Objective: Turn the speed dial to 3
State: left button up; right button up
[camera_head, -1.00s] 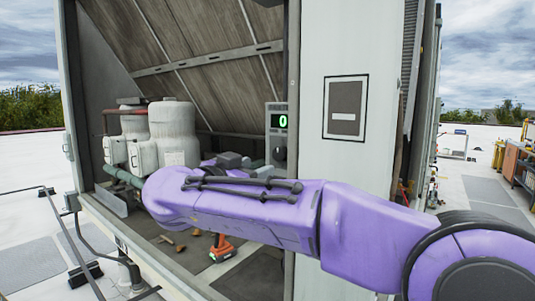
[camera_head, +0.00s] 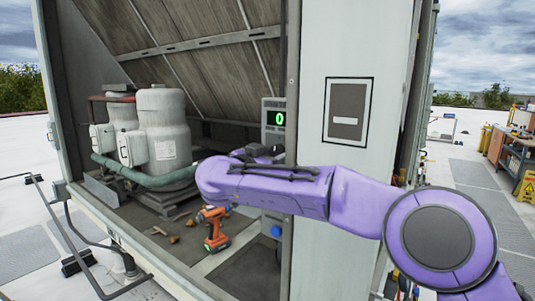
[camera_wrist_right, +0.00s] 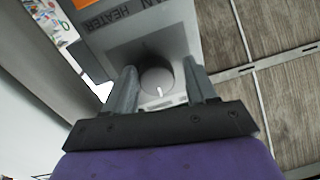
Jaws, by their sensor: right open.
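The grey speed dial (camera_wrist_right: 157,80), a round knob with a white pointer mark, is on a grey control box (camera_wrist_right: 150,30) in the right wrist view. My right gripper (camera_wrist_right: 160,70) is open, with one finger on each side of the dial. Contact between fingers and dial cannot be told. In the head view, the control box (camera_head: 274,104) has a green display (camera_head: 277,119) reading 0. My right gripper (camera_head: 250,153) is just below the display, and the dial is hidden there. My left gripper is not in view.
The box is inside an open rooftop cabinet beside a white panel (camera_head: 347,200). Grey tanks (camera_head: 165,135) stand to the left. An orange drill (camera_head: 213,230) and small brown pieces (camera_head: 160,231) are on the cabinet floor. A blue knob (camera_head: 276,231) shows below my arm.

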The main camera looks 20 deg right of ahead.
jog(key=shift+d, duration=0.4)
jog(key=shift+s+r, duration=0.15)
jog(key=shift+s, duration=0.15)
jog(key=c, duration=0.5)
jog(key=shift+w+a, duration=0.1)
jog(key=shift+a, duration=0.1)
jog(key=shift+c, duration=1.3)
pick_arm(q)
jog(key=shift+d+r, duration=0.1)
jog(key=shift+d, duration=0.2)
